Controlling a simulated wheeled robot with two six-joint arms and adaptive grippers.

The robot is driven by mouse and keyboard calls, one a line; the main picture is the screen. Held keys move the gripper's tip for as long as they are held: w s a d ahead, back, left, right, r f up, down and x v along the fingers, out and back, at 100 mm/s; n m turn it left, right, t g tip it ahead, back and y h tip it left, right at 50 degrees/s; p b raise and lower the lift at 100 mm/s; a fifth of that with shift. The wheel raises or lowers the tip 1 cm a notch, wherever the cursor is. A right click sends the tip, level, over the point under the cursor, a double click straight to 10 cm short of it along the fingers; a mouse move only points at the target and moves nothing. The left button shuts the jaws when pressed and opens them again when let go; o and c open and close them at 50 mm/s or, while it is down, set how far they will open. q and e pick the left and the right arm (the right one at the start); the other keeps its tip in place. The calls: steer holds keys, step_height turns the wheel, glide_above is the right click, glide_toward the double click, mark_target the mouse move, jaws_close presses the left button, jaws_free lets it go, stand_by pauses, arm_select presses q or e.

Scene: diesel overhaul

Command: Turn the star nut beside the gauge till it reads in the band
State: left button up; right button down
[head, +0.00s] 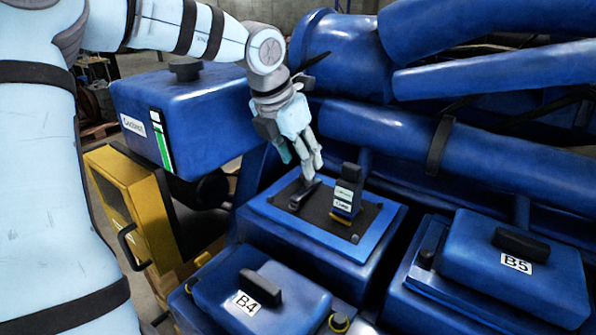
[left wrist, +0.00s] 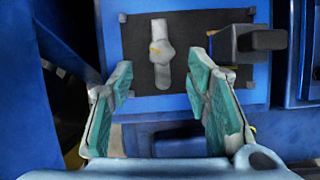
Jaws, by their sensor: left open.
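The star nut shows in the left wrist view as a pale grey two-armed piece (left wrist: 163,68) with a yellow mark near its hub. In the head view it is a dark bar (head: 304,195) on the black plate, partly behind the fingers. The gauge (head: 347,190) is a small upright block with white labels and a yellow strip, to the nut's right. It shows from above in the left wrist view (left wrist: 262,40). My left gripper (head: 304,160) is open above the nut; in the left wrist view its fingertips (left wrist: 162,72) lie either side of the nut's near arm, apart from it. The gauge reading is not legible.
The black plate (head: 283,208) sits on a blue block. Blue covers marked B4 (head: 229,285) and B5 (head: 540,284) with dark handles stand in front and at right. Thick blue pipes (head: 500,165) run behind. A yellow box (head: 125,190) stands at left.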

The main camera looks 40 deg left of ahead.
mark_target(303, 179)
arm_select(q)
steer(key=w+f, duration=0.1)
steer(key=f, duration=0.1)
steer(key=w+f+b, duration=0.1)
steer(key=w+f, duration=0.1)
steer(key=shift+w+d+f, duration=0.15)
steer(key=shift+w+f, duration=0.05)
steer(key=shift+f, duration=0.1)
steer(key=shift+s+r, duration=0.3)
steer(key=shift+s, duration=0.2)
steer(key=shift+s+r, duration=0.15)
steer(key=shift+s, duration=0.25)
steer(key=shift+c, duration=0.7)
steer(key=shift+s, duration=0.15)
steer(key=c, duration=0.3)
jaws_close()
arm_select(e)
steer(key=shift+w+f, duration=0.35)
steer(key=shift+f, duration=0.3)
steer(key=shift+w+f, duration=0.35)
steer(key=shift+f, duration=0.25)
steer(key=shift+r, duration=0.15)
